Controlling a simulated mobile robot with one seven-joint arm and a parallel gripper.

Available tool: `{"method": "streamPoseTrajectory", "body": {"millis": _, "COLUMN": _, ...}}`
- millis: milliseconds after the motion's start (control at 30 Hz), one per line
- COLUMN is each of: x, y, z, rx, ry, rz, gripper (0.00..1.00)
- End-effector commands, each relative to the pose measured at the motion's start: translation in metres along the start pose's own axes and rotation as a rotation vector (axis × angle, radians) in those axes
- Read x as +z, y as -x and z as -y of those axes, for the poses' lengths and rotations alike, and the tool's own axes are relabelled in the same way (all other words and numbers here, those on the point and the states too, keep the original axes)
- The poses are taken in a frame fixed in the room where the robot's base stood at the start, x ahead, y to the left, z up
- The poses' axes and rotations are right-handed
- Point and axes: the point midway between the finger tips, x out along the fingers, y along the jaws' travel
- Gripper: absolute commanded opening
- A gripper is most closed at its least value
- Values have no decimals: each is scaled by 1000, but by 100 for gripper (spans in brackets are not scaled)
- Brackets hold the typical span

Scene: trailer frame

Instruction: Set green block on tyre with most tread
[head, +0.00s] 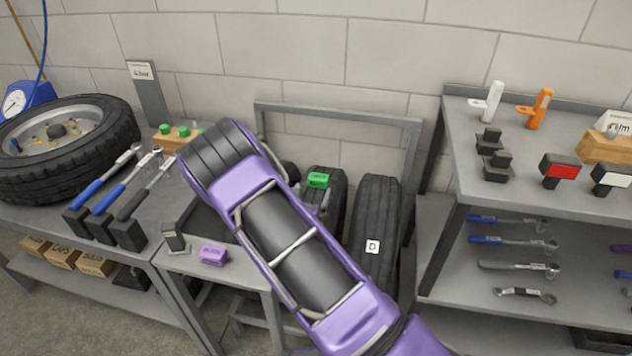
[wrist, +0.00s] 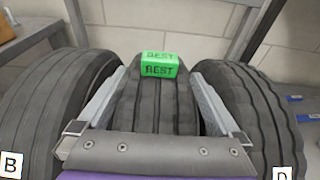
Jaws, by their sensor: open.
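The green block (head: 318,180), marked "BEST", sits on top of a dark tyre (head: 335,205) in the rack. In the wrist view the green block (wrist: 158,68) rests on the crown of the middle tyre (wrist: 152,105), which has grooves. My gripper (wrist: 158,76) is open, with one finger on each side of the block and apart from it. A tyre labelled B (wrist: 35,100) stands left and one labelled D (wrist: 245,100) right; D (head: 376,215) also shows in the head view. The middle tyre's label is hidden, and my arm covers the rack's left part in the head view.
A purple block (head: 213,256) lies on a small table left of my arm. A wheel (head: 65,150) and torque wrenches (head: 125,185) are on the left bench. A shelf unit (head: 520,190) with tools stands right. The grey rack frame (head: 340,112) rises behind the tyres.

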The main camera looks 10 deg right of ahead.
Motion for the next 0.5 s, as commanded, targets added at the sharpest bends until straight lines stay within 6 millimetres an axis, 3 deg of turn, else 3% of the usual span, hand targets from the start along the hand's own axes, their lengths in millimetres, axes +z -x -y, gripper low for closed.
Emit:
{"method": "streamPoseTrajectory", "body": {"millis": 200, "x": 0, "y": 27, "z": 0, "rx": 0, "ry": -1, "rz": 0, "gripper": 100}}
{"method": "streamPoseTrajectory", "body": {"millis": 500, "x": 0, "y": 31, "z": 0, "rx": -1, "ry": -1, "rz": 1, "gripper": 100}}
